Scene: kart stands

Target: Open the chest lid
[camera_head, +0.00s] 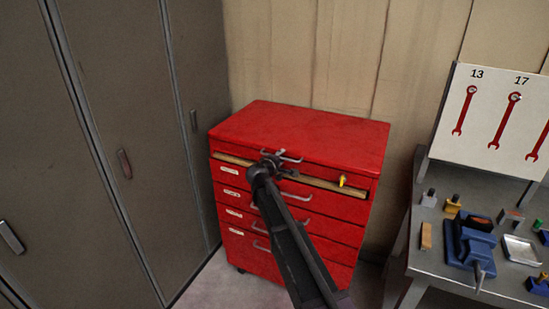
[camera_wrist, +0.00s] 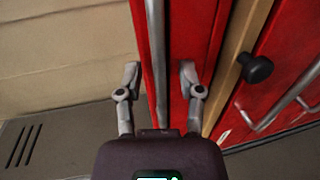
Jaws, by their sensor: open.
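The red tool chest (camera_head: 345,205) stands against the wall with its lid (camera_head: 310,130) down. A grey metal handle (camera_head: 291,157) is on the lid's front edge. My gripper (camera_head: 280,160) is at this handle, partly covering it. In the wrist view the picture is turned sideways, with the wall on the left. There my gripper (camera_wrist: 160,82) is open, with one finger on each side of the handle bar (camera_wrist: 156,50). The fingers are not shut on the bar. Whether either finger touches it I cannot tell.
Grey lockers (camera_head: 90,150) stand close on the left. A workbench (camera_head: 425,262) with tools stands on the right.

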